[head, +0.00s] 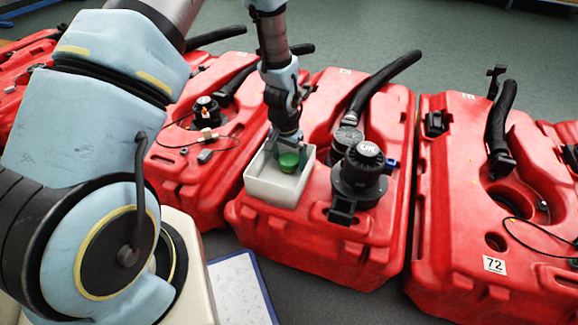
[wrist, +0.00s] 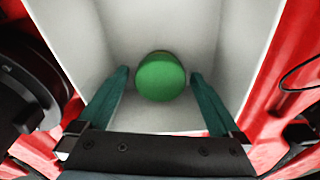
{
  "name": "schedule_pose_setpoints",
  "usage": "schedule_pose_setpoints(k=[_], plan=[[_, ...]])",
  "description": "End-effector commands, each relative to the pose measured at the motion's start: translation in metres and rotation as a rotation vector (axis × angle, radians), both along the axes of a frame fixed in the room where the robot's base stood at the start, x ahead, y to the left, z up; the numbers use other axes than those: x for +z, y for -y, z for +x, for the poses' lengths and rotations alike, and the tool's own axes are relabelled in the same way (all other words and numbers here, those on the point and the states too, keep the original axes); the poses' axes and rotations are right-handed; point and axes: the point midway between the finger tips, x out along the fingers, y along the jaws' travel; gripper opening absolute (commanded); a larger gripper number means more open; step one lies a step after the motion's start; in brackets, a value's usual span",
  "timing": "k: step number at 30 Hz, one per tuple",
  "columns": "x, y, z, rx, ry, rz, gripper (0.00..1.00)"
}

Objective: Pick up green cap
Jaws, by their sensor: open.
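The green cap (head: 289,162) lies inside a white open box (head: 272,190) that sits on a red tank. In the wrist view the cap (wrist: 161,77) shows as a round green disc near the box's floor. My gripper (wrist: 158,78) reaches down into the box with its two teal fingers spread, one on each side of the cap. The fingers look apart from the cap, with small gaps on both sides. In the head view my gripper (head: 288,148) is over the box and partly hides its inside.
The red tank (head: 310,230) under the box also carries a black motor unit (head: 360,175) and a black hose (head: 385,80) to the right of the box. More red tanks (head: 480,200) stand on both sides. The box walls close in around my fingers.

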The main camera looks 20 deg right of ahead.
Motion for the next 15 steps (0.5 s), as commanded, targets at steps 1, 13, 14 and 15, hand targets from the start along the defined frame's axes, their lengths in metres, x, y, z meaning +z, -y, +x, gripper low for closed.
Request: schedule_pose_setpoints(k=[1,13,14,15], plan=[[-0.0051,0.0006,0.0004,0.0,0.001,-0.001,1.0],[-0.0048,0.0008,0.0008,0.0,0.001,-0.001,0.8],[-0.0048,0.0008,0.0008,0.0,0.001,-0.001,0.76],[-0.0048,0.0008,0.0008,0.0,0.001,-0.001,0.72]])
